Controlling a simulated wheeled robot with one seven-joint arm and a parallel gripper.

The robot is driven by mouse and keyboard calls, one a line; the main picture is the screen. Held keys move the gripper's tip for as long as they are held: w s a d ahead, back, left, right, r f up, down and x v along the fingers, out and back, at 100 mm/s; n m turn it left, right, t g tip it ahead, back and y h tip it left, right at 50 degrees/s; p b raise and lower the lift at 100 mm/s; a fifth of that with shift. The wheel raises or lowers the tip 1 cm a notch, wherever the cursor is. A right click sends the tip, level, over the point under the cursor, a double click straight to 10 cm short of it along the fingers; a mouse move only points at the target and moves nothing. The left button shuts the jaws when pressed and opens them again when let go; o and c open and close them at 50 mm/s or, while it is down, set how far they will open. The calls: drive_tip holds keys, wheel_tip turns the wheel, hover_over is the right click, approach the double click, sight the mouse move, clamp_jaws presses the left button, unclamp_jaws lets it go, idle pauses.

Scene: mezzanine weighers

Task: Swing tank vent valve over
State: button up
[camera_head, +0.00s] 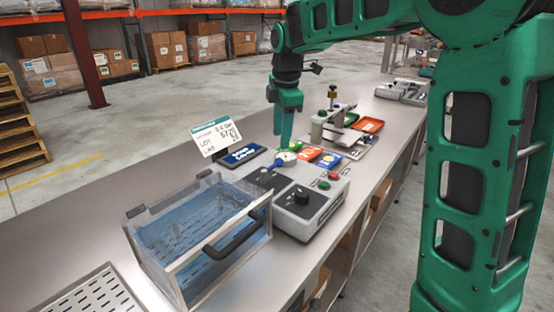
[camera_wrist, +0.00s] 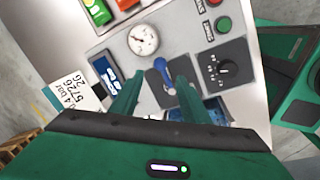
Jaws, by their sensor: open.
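A small blue valve lever (camera_wrist: 161,66) sits on a dark plate on the grey control unit (camera_head: 318,218), in the wrist view. It lies between the two green fingers of my gripper (camera_wrist: 157,78), which are apart and empty. In the head view my gripper (camera_head: 286,125) points down above the unit, near the round white gauge (camera_head: 285,157). I cannot tell there whether the fingers are level with the lever. The clear tank (camera_head: 150,250) with blue water stands to the left of the unit. Its dark front handle (camera_head: 236,234) faces the bench edge.
A black knob (camera_wrist: 223,69) and a green button (camera_wrist: 223,25) sit beside the lever. A sign card (camera_head: 216,138) and blue display (camera_head: 243,156) stand behind. A weigher-like fixture (camera_head: 330,125) and orange tray (camera_head: 369,125) are farther along. A perforated tray (camera_head: 85,300) lies front left.

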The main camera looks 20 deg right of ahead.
sight(278, 159)
drive_tip(key=f, duration=0.3)
drive_tip(key=w+f, duration=0.1)
drive_tip(key=f, duration=0.5)
drive_tip(key=shift+w+f, duration=0.1)
drive_tip(key=shift+w, duration=0.25)
clamp_jaws()
drive_tip(key=shift+a, duration=0.15)
